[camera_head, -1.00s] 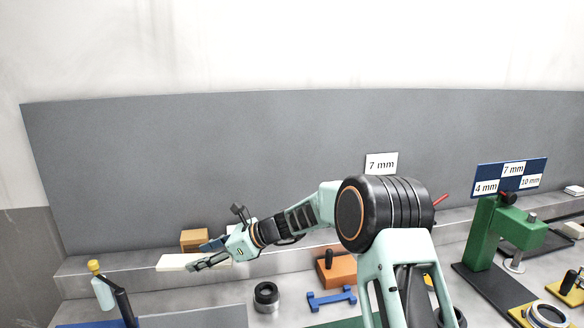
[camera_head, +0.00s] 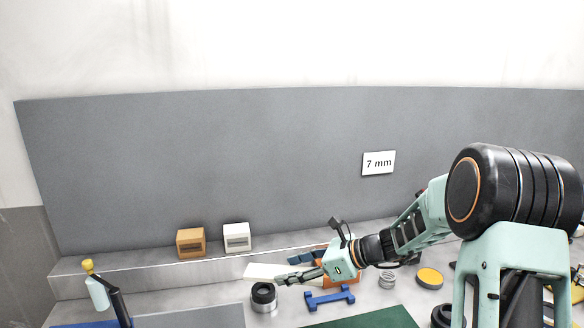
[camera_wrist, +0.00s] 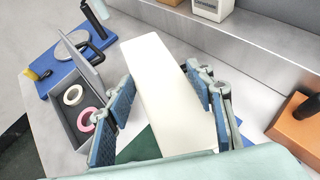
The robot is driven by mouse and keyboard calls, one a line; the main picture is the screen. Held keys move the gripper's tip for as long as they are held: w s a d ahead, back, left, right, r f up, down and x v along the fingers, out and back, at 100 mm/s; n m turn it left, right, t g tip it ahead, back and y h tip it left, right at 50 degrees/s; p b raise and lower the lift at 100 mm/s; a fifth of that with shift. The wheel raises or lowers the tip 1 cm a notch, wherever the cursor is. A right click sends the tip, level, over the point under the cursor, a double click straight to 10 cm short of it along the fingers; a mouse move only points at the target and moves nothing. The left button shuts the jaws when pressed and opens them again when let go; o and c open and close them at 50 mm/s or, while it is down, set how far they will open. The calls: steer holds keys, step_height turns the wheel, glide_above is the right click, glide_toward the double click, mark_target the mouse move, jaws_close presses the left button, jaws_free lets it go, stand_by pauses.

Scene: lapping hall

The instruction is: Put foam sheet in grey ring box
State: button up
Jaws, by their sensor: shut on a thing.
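The foam sheet is a long, flat, off-white piece (camera_wrist: 165,75). My gripper (camera_wrist: 160,82) is shut on it, with blue pads along its two sides. In the head view the sheet (camera_head: 262,271) sticks out to the left of my gripper (camera_head: 287,279), above the bench. The grey ring box (camera_wrist: 72,129) is in the wrist view at the left, below and left of the sheet, open at the top. A white ring and a pink ring lie in it. A grey panel (camera_head: 215,318) at the lower edge of the head view seems to be its raised lid.
A tan box (camera_head: 191,242) and a white box (camera_head: 236,237) stand on the back ledge. A dark ring piece (camera_head: 264,298), a blue bracket (camera_head: 330,298) and a green mat (camera_head: 375,319) lie near my gripper. A bottle (camera_head: 100,292) stands left. An orange block (camera_wrist: 298,131) is right.

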steer(key=s+d+f+m+t+h+b, duration=0.1)
steer(key=s+d+f, duration=0.1)
steer(key=s+d, duration=0.4)
steer(key=s+d+f+m+t+b, duration=0.2)
steer(key=s+d, duration=0.1)
steer(key=d, duration=0.5)
step_height(320, 180, up, 6)
steer(key=p, duration=1.2)
steer(key=shift+a, duration=0.25)
steer(key=shift+s+f, duration=0.1)
steer(key=shift+s, duration=0.05)
